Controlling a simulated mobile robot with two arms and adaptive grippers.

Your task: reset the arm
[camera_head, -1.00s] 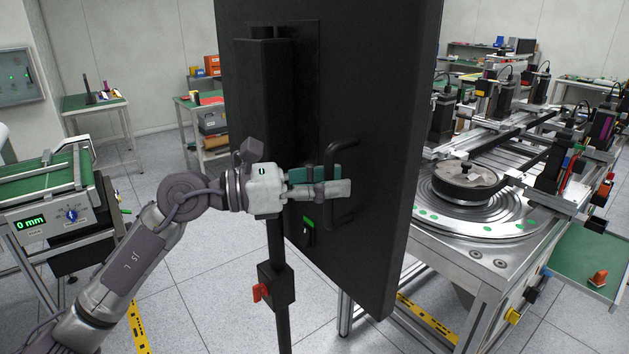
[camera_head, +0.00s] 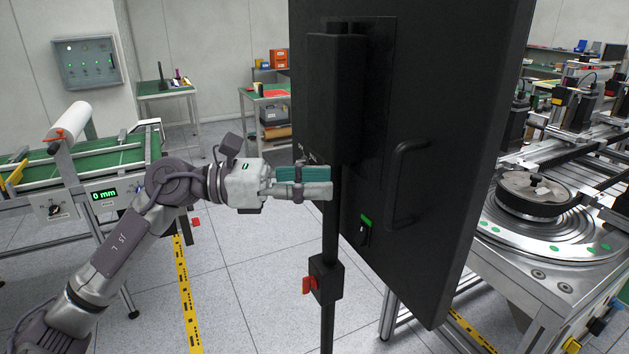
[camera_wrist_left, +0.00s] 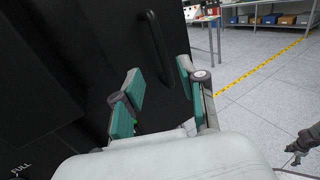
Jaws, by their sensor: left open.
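My left gripper (camera_head: 318,183) reaches in from the left in the head view, at about the height of the black handle (camera_head: 409,184) on the large dark panel (camera_head: 455,130). It appears left of the handle and apart from it. In the left wrist view the two teal-padded fingers (camera_wrist_left: 160,92) are spread with nothing between them. The handle (camera_wrist_left: 158,40) shows beyond them on the dark panel.
A black post with a box (camera_head: 336,100) and a red-knobbed clamp (camera_head: 325,280) stands by the panel. A conveyor (camera_head: 90,155) is at left. A machine with a round turntable (camera_head: 545,225) is at right.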

